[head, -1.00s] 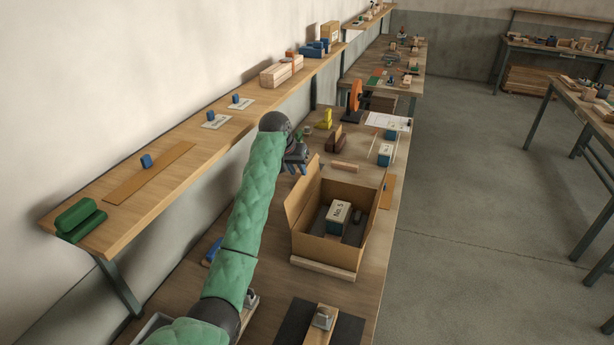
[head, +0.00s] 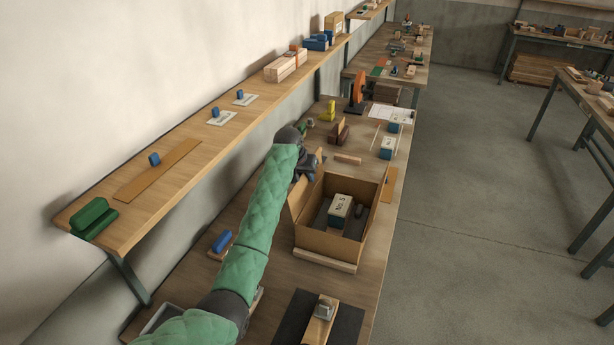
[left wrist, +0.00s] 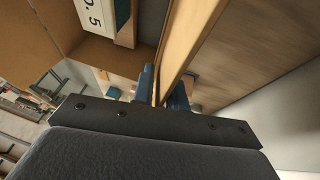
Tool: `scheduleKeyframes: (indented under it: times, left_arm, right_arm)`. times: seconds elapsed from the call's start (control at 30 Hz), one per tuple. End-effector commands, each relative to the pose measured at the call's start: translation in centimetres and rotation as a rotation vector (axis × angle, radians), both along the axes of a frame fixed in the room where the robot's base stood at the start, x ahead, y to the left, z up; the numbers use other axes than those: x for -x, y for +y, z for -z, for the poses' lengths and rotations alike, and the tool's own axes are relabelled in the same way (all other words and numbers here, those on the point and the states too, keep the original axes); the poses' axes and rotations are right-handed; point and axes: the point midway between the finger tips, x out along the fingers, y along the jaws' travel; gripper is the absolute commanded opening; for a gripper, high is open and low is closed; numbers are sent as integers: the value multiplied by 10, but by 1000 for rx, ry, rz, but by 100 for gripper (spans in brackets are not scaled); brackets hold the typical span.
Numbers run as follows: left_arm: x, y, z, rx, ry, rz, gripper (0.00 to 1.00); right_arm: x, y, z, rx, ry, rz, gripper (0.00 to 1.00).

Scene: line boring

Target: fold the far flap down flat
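An open cardboard box (head: 322,243) stands on the bench in the head view. One flap (head: 298,199) stands upright along its left side, partly hidden by my gripper; it also shows in the left wrist view (left wrist: 181,40) as a thin panel seen nearly edge-on. My left gripper (head: 307,168) is at the flap's top edge. In the left wrist view, the blue fingers (left wrist: 161,88) are close together, one on each side of the flap, and look shut on it. A block marked No. 5 (head: 341,207) lies inside the box. My right gripper is out of view.
A wooden strip (head: 325,261) lies along the box's near side. A small wood block (head: 348,159) lies behind the box. A shelf (head: 200,150) runs along the wall at left. Open floor (head: 470,230) lies to the right of the bench.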

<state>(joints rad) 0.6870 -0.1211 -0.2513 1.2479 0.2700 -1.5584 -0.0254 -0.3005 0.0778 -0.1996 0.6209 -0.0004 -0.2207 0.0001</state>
Motion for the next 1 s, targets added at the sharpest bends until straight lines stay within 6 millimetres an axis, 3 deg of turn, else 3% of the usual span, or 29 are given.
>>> scheduleKeyframes:
  times: [0.07,1.0]
  left_arm:
    - [0,0,0,0,0,0,0]
    - [0,0,-1,0,0,0,0]
  right_arm:
    - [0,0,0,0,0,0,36]
    - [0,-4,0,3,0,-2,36]
